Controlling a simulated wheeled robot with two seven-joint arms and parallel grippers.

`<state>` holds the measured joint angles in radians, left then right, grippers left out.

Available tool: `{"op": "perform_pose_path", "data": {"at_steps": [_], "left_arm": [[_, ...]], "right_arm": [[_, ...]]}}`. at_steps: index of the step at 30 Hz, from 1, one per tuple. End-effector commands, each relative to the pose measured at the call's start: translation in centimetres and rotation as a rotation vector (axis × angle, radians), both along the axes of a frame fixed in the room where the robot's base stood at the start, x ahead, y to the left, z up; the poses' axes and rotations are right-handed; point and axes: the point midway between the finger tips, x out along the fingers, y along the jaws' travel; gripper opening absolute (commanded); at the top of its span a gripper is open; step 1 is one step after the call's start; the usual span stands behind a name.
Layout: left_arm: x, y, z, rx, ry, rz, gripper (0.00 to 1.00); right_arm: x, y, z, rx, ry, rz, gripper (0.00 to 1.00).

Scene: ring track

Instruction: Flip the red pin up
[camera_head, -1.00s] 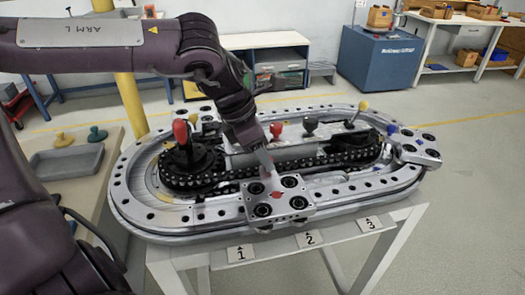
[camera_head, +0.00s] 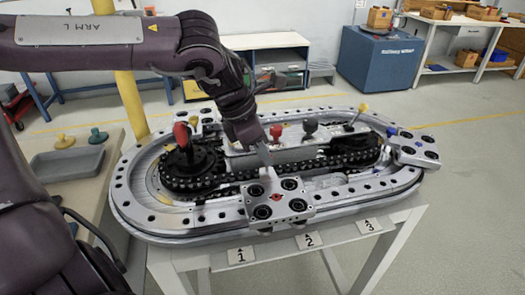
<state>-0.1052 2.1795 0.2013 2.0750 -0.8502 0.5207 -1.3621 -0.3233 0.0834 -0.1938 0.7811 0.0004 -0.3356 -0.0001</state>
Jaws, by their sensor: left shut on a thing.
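The ring track (camera_head: 160,222) stands on a light table. A grey block (camera_head: 296,208) with several black rollers sits on its front side, and the red pin (camera_head: 277,197) shows as a small red spot on the block's top. My left gripper (camera_head: 267,166) points down just above and behind this spot. Its jaws are shut on a small part at the block, which looks like the red pin's upper part; the fingers hide most of the grip. My right gripper is not in view.
A red-knobbed lever (camera_head: 181,133) stands at the track's left end. Red (camera_head: 276,131), black (camera_head: 310,125) and yellow (camera_head: 363,107) knobs stand farther back. Another block (camera_head: 415,149) sits at the right. A grey tray (camera_head: 66,164) lies on the left table.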

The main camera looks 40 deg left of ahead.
Motion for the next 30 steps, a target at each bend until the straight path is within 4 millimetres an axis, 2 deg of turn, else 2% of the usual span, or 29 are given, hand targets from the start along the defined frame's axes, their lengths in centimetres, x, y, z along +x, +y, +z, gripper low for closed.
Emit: {"op": "perform_pose_path", "data": {"at_steps": [2, 9, 10, 14, 15, 23, 26, 30], "left_arm": [[0.0, 0.1, 0.8, 0.002, -0.002, 0.002, 0.0], [0.1, 0.1, 0.8, 0.001, -0.005, 0.003, 0.0], [0.1, 0.1, 0.8, 0.001, -0.006, 0.003, 0.26], [0.1, 0.1, 0.7, 0.001, -0.004, 0.002, 0.43], [0.1, 0.1, 0.7, 0.001, -0.004, 0.002, 0.45], [0.0, 0.1, 0.8, 0.001, -0.002, 0.002, 0.45], [-0.1, 0.3, 1.6, 0.001, -0.006, 0.002, 0.45], [-0.8, 0.8, 3.7, 0.002, -0.009, 0.003, 0.45]], "right_arm": [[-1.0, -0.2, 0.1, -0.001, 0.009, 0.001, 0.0], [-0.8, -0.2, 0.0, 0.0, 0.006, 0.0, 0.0], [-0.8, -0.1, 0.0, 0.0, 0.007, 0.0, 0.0], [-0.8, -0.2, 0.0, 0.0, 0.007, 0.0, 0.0], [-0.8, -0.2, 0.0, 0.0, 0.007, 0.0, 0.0], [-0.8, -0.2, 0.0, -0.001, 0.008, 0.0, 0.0], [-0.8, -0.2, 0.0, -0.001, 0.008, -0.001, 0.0], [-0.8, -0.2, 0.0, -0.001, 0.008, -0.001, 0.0]]}}
